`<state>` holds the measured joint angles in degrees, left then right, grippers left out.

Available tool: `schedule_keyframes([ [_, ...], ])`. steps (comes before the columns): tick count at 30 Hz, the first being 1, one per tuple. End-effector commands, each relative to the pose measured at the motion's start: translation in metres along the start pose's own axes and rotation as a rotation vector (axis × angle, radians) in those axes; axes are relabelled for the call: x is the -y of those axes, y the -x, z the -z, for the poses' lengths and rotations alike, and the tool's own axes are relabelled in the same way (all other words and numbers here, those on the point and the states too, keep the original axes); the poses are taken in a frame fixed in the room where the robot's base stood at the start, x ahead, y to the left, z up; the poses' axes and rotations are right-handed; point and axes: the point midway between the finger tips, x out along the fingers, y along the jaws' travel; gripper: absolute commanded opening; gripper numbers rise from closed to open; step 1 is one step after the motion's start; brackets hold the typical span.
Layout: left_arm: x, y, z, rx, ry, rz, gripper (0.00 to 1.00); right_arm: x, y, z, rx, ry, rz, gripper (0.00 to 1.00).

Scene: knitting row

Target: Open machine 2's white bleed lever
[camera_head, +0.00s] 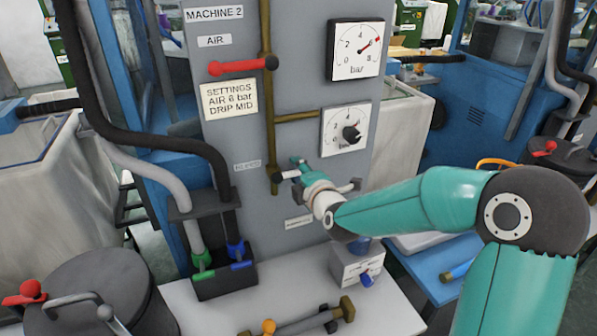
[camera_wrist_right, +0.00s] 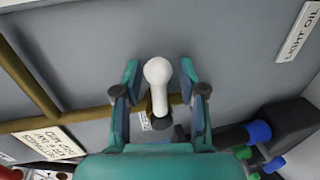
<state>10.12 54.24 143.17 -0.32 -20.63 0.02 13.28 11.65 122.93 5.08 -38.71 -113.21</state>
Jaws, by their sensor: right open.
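The white bleed lever (camera_head: 288,175) sits on the lower end of the brass pipe on machine 2's grey panel, beside a small label (camera_head: 247,165). In the head view it points right from a dark hub, and my gripper covers part of it. My right gripper (camera_head: 300,172) is at the lever. In the right wrist view the lever's rounded white handle (camera_wrist_right: 158,78) stands between the two teal fingers of the open right gripper (camera_wrist_right: 158,88). A gap shows on each side. My left gripper is not in view.
Above are a red air lever (camera_head: 240,67), a settings card (camera_head: 229,99) and two pressure gauges (camera_head: 357,49). Black and grey hoses (camera_head: 140,140) run down at left to a dark block (camera_head: 225,278) with green and blue fittings. A small grey box (camera_head: 357,265) stands below my gripper.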

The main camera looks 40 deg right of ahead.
Motion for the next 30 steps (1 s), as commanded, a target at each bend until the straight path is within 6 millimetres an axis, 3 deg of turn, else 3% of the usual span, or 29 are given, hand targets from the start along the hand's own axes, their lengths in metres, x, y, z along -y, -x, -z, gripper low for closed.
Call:
schedule_keyframes([
  [7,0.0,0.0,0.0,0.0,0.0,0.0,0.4,0.0002,-0.0004,-0.0007,0.001,0.0,0.0,0.41],
  [15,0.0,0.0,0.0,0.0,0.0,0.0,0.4,0.0003,-0.0001,-0.0007,0.001,0.0,0.001,0.0],
  [30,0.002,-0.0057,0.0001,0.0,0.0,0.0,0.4,0.0032,-0.0022,0.004,-0.011,-0.022,0.0,0.0],
])
